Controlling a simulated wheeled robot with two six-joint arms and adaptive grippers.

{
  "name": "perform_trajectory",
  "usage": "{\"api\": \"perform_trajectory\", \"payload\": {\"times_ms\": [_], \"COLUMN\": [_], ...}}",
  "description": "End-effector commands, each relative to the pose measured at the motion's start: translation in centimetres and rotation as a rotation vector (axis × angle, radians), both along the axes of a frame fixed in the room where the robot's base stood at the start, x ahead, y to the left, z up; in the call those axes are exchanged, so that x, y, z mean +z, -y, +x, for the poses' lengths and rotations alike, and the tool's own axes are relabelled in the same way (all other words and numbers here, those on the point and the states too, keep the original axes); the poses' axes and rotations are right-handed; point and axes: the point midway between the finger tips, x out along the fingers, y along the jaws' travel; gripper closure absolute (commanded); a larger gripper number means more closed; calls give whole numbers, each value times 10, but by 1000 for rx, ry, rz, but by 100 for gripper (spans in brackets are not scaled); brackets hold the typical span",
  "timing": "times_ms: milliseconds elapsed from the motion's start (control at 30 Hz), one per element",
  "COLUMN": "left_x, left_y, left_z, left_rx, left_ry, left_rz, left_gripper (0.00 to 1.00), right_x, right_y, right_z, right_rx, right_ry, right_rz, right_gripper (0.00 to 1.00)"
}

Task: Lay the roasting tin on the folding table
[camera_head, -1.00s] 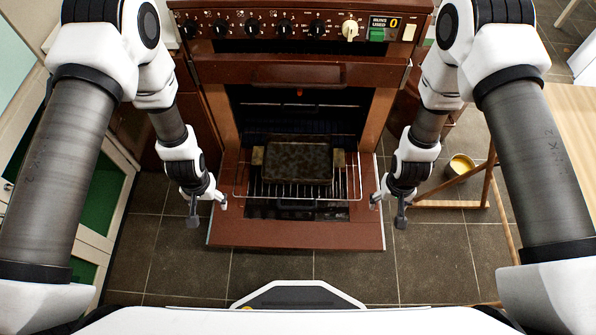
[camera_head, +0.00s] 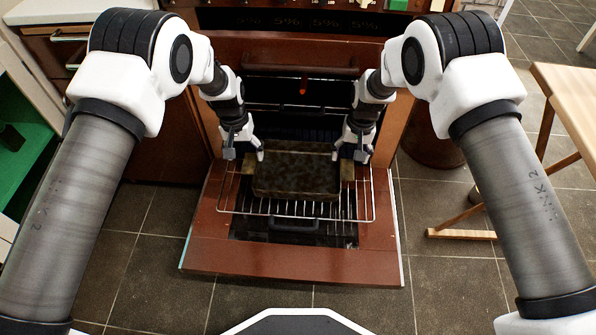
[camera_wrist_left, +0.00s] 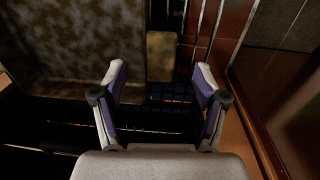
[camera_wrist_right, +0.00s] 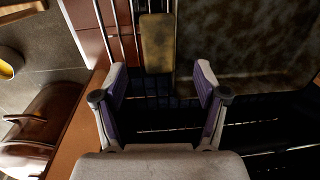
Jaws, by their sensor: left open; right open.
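The roasting tin (camera_head: 296,175) is dark and mottled, with a brassy handle at each end. It sits on the wire oven rack (camera_head: 300,210), which is pulled out over the lowered oven door. My left gripper (camera_head: 243,152) is open near the tin's left handle; in the left wrist view that handle (camera_wrist_left: 161,56) lies ahead between the fingers (camera_wrist_left: 160,88). My right gripper (camera_head: 350,155) is open near the right handle; in the right wrist view that handle (camera_wrist_right: 156,43) lies ahead between the fingers (camera_wrist_right: 160,88). The folding table (camera_head: 575,95) is at the right, partly cut off.
The brown oven door (camera_head: 300,260) lies open below the rack. A wooden table leg piece (camera_head: 460,234) is near the floor at right. Green-lined cabinet shelves (camera_head: 35,160) stand at the left.

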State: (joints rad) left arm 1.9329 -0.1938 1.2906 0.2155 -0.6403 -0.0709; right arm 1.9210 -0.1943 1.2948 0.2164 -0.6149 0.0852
Motion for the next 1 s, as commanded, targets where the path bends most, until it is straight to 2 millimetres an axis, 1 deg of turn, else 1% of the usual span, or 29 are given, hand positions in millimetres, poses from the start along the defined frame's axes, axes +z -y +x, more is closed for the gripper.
{"api": "perform_trajectory", "payload": {"times_ms": [33, 200, 333, 467, 700, 733, 767, 800, 867, 900, 933, 1000], "left_x": [-9, -39, -56, -64, -65, -65, -65, -65, -65, -65, -65, -65], "left_y": [0, 2, 3, 3, 3, 3, 4, 4, 4, 3, 3, 3], "left_z": [-1, -1, -1, -1, -1, -1, -1, -1, -1, -1, -1, -1], "left_rx": [0, 1, 1, 1, 1, 1, 1, 1, 0, 0, 0, 0], "left_ry": [-3, -3, -2, -1, -1, -1, -1, -1, -1, -1, -1, -1], "left_rz": [0, 0, 0, 0, 0, 0, 0, 0, 0, 0, 0, 0], "left_gripper": [28, 28, 28, 28, 28, 31, 42, 56, 77, 91, 100, 100], "right_x": [-9, -39, -56, -64, -65, -65, -65, -65, -65, -65, -65, -65], "right_y": [0, -2, -3, -4, -4, -4, -4, -4, -4, -4, -4, -4], "right_z": [-1, -1, 0, 0, 0, 0, 0, 0, 0, 0, 0, 0], "right_rx": [0, -1, 0, -1, -1, -1, -1, -1, 0, 0, 0, 0], "right_ry": [-3, -3, -2, -1, 0, -1, -1, -1, 0, -1, -1, -1], "right_rz": [0, 0, 0, 0, 0, 0, 0, 0, 0, 0, 0, 0], "right_gripper": [28, 28, 28, 28, 28, 31, 42, 56, 77, 91, 100, 100]}}
